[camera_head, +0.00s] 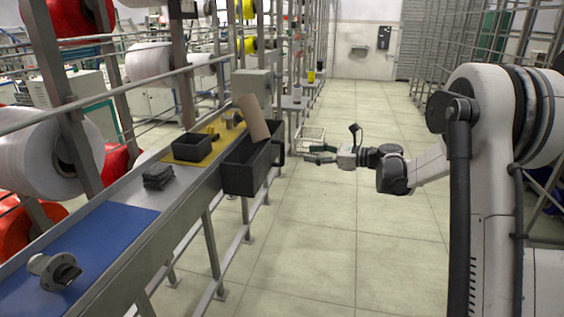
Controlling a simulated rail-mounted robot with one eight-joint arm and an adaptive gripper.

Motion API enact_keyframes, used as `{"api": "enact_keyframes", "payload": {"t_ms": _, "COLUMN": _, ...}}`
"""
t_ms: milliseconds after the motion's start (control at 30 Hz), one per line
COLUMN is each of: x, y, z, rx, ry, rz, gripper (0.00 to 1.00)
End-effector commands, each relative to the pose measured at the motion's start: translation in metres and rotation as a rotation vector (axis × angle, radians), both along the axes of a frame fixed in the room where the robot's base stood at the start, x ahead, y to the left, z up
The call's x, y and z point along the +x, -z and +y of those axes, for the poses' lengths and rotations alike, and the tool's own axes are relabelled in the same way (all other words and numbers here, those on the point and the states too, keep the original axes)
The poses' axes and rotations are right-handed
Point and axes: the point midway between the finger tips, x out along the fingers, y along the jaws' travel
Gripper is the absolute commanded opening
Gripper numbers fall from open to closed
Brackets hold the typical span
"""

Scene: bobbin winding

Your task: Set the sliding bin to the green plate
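A large dark bin (240,180) hangs at the front edge of the bench, beside the yellow plate (215,150). A brown tube (252,118) stands tilted in it. A smaller black bin (192,146) sits on the yellow plate. I cannot tell for certain which is the sliding bin; the large one is at the rail. No green plate is clearly visible; the bench beyond the large bin is hidden. My gripper (310,154) is right of the large bin, over the aisle, apart from it. Its fingers look parted and empty.
A blue plate (110,225) bears a flanged metal part (54,270). A dark folded stack (158,176) lies on a pale plate. A grey box (252,84) stands behind the large bin. The tiled aisle is clear.

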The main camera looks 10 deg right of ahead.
Motion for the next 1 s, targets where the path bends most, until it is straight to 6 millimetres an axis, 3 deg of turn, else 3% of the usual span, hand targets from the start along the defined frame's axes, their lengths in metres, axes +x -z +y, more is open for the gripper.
{"api": "enact_keyframes", "payload": {"t_ms": 33, "x": 0.008, "y": 0.016, "z": -0.008, "rx": 0.047, "ry": 0.005, "rz": 0.016, "gripper": 0.33}}
{"api": "enact_keyframes", "payload": {"t_ms": 133, "x": 0.016, "y": 0.030, "z": -0.018, "rx": 0.127, "ry": 0.006, "rz": 0.045, "gripper": 0.33}}
{"api": "enact_keyframes", "payload": {"t_ms": 400, "x": 0.026, "y": 0.043, "z": -0.025, "rx": 0.207, "ry": 0.005, "rz": 0.072, "gripper": 0.33}}
{"api": "enact_keyframes", "payload": {"t_ms": 567, "x": 0.036, "y": 0.043, "z": -0.009, "rx": 0.206, "ry": 0.004, "rz": 0.072, "gripper": 0.33}}
{"api": "enact_keyframes", "payload": {"t_ms": 1000, "x": 0.080, "y": 0.043, "z": 0.058, "rx": 0.205, "ry": 0.004, "rz": 0.072, "gripper": 0.33}}
